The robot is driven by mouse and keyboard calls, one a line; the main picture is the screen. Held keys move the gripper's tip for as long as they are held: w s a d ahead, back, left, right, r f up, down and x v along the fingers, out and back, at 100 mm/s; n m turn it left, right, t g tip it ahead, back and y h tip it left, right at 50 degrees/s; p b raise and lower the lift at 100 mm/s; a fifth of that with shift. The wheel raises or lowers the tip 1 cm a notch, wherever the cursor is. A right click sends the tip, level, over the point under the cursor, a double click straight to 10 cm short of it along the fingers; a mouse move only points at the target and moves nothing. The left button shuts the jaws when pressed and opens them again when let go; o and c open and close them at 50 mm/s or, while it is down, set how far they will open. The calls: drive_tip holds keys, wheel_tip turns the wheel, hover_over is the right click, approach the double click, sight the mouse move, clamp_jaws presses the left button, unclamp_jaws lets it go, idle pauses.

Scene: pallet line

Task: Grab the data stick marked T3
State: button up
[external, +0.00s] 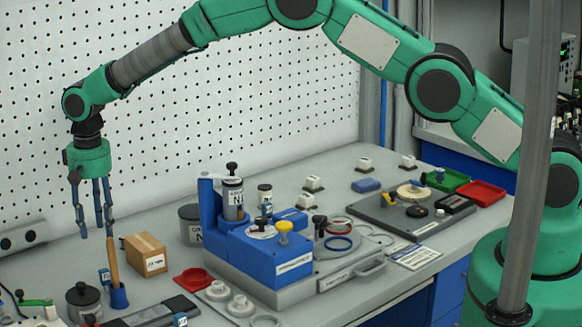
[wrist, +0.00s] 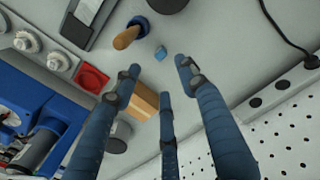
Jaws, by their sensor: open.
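No mark reading T3 can be made out in either view. A small blue piece (external: 104,276) stands on the bench beside a wooden-handled tool (external: 113,262) with a blue base. It may be the data stick, but I cannot tell. A small blue piece also shows in the wrist view (wrist: 160,53), ahead of the fingertips and apart from them. My gripper (external: 97,234) hangs pointing down above the left part of the bench, near the top of the wooden handle. In the wrist view its three fingers (wrist: 160,78) are spread, with nothing held between them.
A cardboard box (external: 145,256) stands right of the tool; a dark lidded jar (external: 84,301) is at its left. A red tray (external: 194,278) and a blue-and-grey machine (external: 270,258) lie further right. The pegboard wall (external: 100,110) rises behind.

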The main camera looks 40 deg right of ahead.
sight(104, 270)
drive_tip(key=shift+f, duration=3.9)
drive_tip(key=shift+f, duration=0.1)
drive_tip(key=shift+w+f, duration=0.15)
drive_tip(key=shift+f, duration=2.35)
drive_tip(key=shift+c, duration=0.3)
drive_tip(key=c, duration=0.9)
